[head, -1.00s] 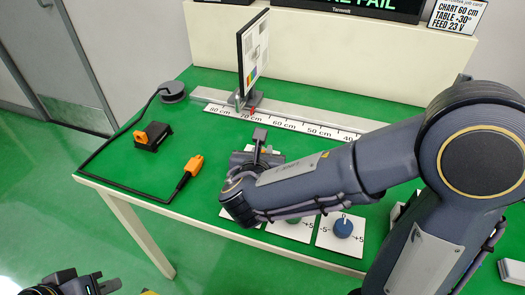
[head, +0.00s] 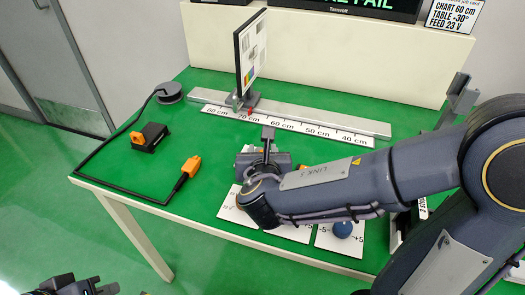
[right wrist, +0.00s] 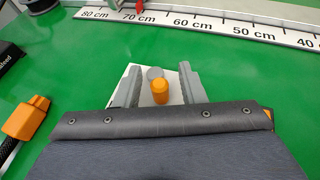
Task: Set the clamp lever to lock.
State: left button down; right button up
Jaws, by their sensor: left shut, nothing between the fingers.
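In the right wrist view an orange-tipped lever or knob (right wrist: 160,91) stands beside a grey round part (right wrist: 154,73) on a white plate; it is probably the clamp lever, but no lock marking is readable. My right gripper (right wrist: 160,84) has its two grey fingers apart, one on each side of the orange part, with gaps showing. Whether they touch it at depth I cannot tell. In the head view my right arm's wrist hides most of this spot. My left gripper (head: 98,288) is shut and empty at the bottom left, off the table.
A chart board (head: 250,45) stands on a scaled rail (head: 340,127) near 70 cm. White dial plates, one with a blue knob (head: 342,229), lie near the front edge. An orange connector (head: 190,166) with black cable and a black-orange block (head: 150,137) lie left.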

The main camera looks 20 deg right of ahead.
jog(key=p+v, duration=0.2)
jog(key=v, duration=0.4)
jog(key=shift+s+a+r, duration=0.1)
jog(key=shift+s+r, duration=0.2)
jog(key=shift+s, duration=0.5)
jog(key=shift+r, duration=0.15)
